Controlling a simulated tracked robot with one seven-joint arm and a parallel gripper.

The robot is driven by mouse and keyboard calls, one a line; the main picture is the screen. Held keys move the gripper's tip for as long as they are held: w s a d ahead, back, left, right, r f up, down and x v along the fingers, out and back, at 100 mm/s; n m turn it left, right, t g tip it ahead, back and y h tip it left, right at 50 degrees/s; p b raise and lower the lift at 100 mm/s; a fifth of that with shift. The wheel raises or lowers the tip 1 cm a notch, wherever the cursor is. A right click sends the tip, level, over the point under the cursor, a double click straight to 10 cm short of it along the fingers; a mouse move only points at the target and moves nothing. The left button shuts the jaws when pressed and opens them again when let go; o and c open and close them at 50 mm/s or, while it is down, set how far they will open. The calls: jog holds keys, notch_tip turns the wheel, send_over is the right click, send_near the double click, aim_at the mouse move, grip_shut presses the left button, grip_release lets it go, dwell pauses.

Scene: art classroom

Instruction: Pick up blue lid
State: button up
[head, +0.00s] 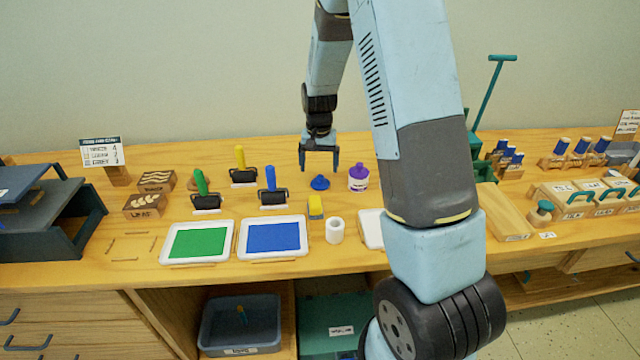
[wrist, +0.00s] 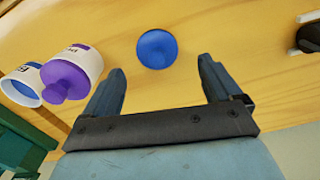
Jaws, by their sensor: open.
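The blue lid (head: 320,183) lies on the wooden table, beside a purple-capped jar. In the wrist view the round blue lid (wrist: 157,49) lies on the tabletop just beyond the fingertips, roughly centred between them. My gripper (head: 319,168) is above and just behind the lid, pointing down. In the wrist view my gripper (wrist: 162,73) has its two fingers spread wide, with nothing between them. The lid is not touched by either finger.
The purple-capped jar (head: 358,178) stands close right of the lid; it also shows in the wrist view (wrist: 72,75) near one finger. A blue-handled roller (head: 272,188) is left. Blue (head: 243,252) and green (head: 165,258) trays sit front left.

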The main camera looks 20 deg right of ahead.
aim_at(320, 176)
jog(key=f, duration=0.5)
jog(key=shift+d, duration=0.2)
jog(key=c, duration=1.1)
